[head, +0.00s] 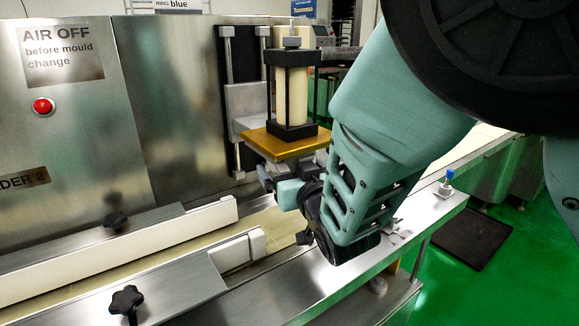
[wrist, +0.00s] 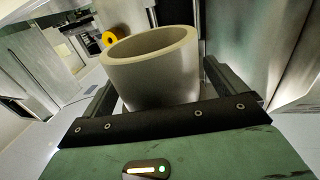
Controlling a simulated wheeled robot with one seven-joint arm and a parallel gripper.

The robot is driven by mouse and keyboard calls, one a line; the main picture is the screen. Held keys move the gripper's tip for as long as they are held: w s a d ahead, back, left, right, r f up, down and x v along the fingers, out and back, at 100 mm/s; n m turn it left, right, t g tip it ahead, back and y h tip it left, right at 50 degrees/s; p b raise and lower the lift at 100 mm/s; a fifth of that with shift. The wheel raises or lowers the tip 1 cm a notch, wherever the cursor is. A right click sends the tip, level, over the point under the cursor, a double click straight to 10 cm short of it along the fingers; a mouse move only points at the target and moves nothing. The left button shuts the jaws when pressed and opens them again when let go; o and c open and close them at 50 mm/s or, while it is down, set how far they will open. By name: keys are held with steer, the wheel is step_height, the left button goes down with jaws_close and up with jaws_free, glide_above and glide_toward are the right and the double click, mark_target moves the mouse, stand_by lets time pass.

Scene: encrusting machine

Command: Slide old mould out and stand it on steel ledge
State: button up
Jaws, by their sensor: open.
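The mould (wrist: 150,78) is a cream, hollow, round cup-like piece with an open rim in the wrist view. It sits between the two fingers of my gripper (wrist: 165,98), which is open with a gap beside the mould. In the head view my gripper (head: 268,178) is just below the gold plate (head: 285,143) under the black-framed cylinder (head: 292,88). The mould cannot be made out there, hidden by the plate and my gripper. A steel ledge (head: 300,285) runs along the front of the conveyor.
White guide rails (head: 120,250) and black knobs (head: 127,300) line the conveyor at left. A red button (head: 43,106) is on the steel panel. A blue-topped fitting (head: 447,177) stands on the ledge at right. A yellow ring (wrist: 109,38) shows behind the mould in the wrist view.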

steer(key=c, duration=1.2)
steer(key=shift+o, duration=0.2)
steer(key=shift+w+d+v, duration=0.1)
steer(key=shift+d+v, duration=0.1)
steer(key=shift+v, duration=0.6)
steer(key=shift+w+d+v, duration=0.1)
steer(key=shift+d+v, duration=0.05)
steer(key=shift+v, duration=0.65)
steer(key=shift+d+v, duration=0.2)
steer(key=shift+v, duration=0.6)
steer(key=shift+d, duration=0.1)
